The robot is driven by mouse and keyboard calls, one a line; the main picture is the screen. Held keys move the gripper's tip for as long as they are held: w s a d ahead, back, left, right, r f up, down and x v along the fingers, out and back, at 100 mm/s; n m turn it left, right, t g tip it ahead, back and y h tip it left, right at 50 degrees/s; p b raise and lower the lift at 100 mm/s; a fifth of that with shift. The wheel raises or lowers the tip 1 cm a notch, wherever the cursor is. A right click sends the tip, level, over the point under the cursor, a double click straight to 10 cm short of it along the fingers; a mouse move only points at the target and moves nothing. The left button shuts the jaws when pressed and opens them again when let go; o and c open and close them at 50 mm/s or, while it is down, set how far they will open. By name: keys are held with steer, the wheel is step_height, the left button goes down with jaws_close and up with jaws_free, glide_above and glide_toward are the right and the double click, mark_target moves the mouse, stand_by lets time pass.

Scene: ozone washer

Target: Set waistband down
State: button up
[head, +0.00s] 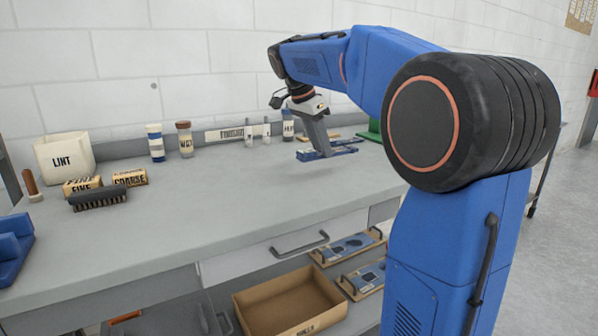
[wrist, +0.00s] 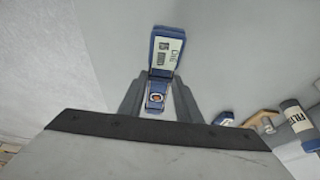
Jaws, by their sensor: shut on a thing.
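My gripper (head: 318,146) points down over the right part of the grey workbench and is shut on a flat blue piece, which I take to be the waistband (head: 341,151). In the wrist view the waistband (wrist: 165,58) is clamped between the two fingers (wrist: 157,97). It has a pale printed label and a small round mark near the fingers. It lies roughly level, at or just above the bench top (head: 250,195); I cannot tell whether it touches.
A lint bin (head: 65,157), a dark brush (head: 98,199) and labelled blocks (head: 130,178) stand at the left. Jars (head: 185,139) and a long label strip (head: 238,133) line the back wall. The bench's middle is clear.

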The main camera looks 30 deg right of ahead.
mark_target(320, 178)
steer(key=shift+f, duration=3.15)
steer(key=o, duration=1.1)
steer(key=shift+f, duration=0.15)
steer(key=v, duration=1.2)
